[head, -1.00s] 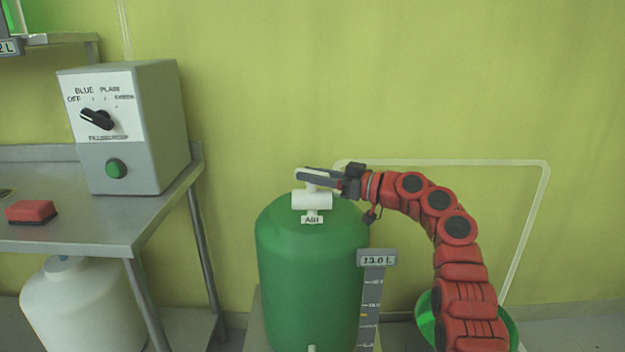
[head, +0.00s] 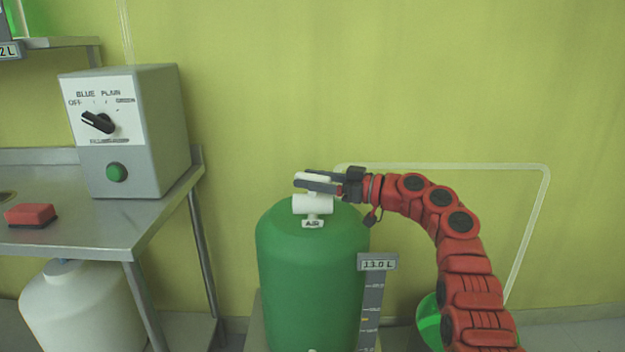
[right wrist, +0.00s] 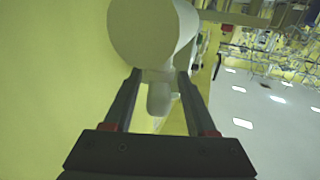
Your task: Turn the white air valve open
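The white air valve (head: 312,204) sits on top of the green tank (head: 312,270), with its "AIR" tag (head: 312,223) below. My right gripper (head: 303,180) reaches in from the right at the valve's top, its two fingers on either side of the white handle. In the right wrist view, the right gripper's fingers (right wrist: 160,74) stand apart around a narrow white part of the valve (right wrist: 140,30), and gaps show beside its rounded end. Contact at the fingertips is unclear. My left gripper is not in view.
A grey control box (head: 155,130) with a black knob and green button stands on the steel table (head: 130,237) at left, near a red block (head: 30,215). A level gauge (head: 373,300) stands at the tank's right. A pale pipe (head: 450,165) runs along the wall.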

